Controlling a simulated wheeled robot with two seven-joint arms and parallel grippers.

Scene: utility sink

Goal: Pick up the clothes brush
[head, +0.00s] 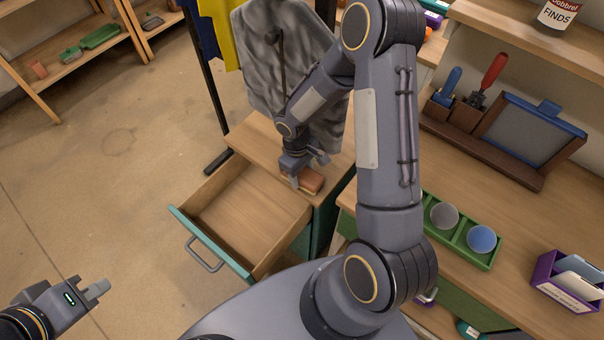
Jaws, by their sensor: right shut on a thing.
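The clothes brush (310,180) is a small block with a reddish-brown top and a paler lower edge. It is at the top of the small wooden cabinet, near its right front corner. My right gripper (304,168) reaches down to it from above and is shut on it. The fingers partly cover the brush, and I cannot tell whether it still touches the cabinet top. My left gripper (94,290) is at the lower left over the floor, away from the brush.
The cabinet's empty drawer (250,215) is pulled out, with a teal front (210,243). Grey cloth (275,60) hangs behind the cabinet. A workbench on the right holds a green tray (460,235) with cups and a purple box (565,284). Open floor lies to the left.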

